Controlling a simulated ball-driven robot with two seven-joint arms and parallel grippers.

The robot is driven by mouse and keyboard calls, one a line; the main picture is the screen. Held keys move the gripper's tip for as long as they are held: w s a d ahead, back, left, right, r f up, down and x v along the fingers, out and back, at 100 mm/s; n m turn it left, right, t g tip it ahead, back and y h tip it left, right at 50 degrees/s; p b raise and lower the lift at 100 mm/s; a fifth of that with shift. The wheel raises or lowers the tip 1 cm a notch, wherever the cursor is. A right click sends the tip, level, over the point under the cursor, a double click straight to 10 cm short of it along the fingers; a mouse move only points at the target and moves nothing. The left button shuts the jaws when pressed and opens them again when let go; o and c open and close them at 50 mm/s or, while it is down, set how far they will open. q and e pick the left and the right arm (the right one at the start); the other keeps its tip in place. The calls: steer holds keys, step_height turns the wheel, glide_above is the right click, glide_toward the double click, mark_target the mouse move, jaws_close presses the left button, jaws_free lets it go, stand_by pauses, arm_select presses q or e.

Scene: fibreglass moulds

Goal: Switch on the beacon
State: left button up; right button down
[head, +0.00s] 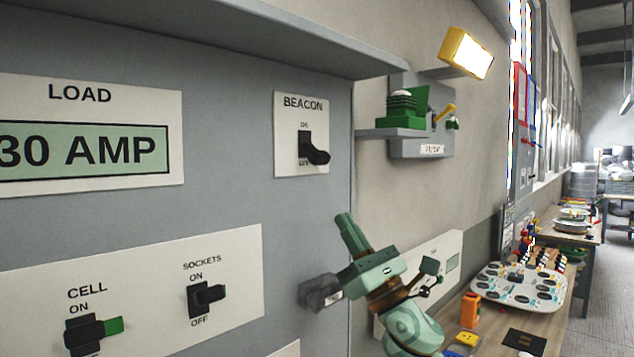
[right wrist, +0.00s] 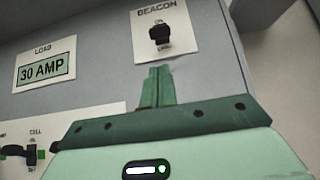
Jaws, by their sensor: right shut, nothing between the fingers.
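The beacon switch (head: 315,154) is a black lever on a white plate marked BEACON (head: 290,130), on the grey panel. Its lever sticks out low, close to the lower OFF label, and partly covers the plate. It also shows at the top of the right wrist view (right wrist: 160,36). My right gripper (head: 345,222) is shut and empty, below and right of the switch and apart from it. Its green fingers point up towards the switch plate, and in the right wrist view the fingertips (right wrist: 158,72) lie below it. My left gripper is not in view.
The sockets switch (head: 207,295) and cell switch (head: 90,333) sit lower left on the panel. A grey block (head: 320,291) juts out beside my right gripper. A ledge (head: 240,35) overhangs the panel. A wall shelf (head: 390,133) and yellow-framed lamp (head: 465,52) are to the right.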

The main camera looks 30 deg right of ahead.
mark_target(314, 152)
steer(key=p+x, duration=0.3)
steer(key=x, duration=0.7)
steer(key=shift+p, duration=0.4)
steer(key=shift+w, duration=0.1)
steer(key=shift+d+r+p, duration=0.1)
steer(key=shift+r+p, duration=0.05)
steer(key=shift+p, duration=0.75)
steer(key=shift+s, duration=0.25)
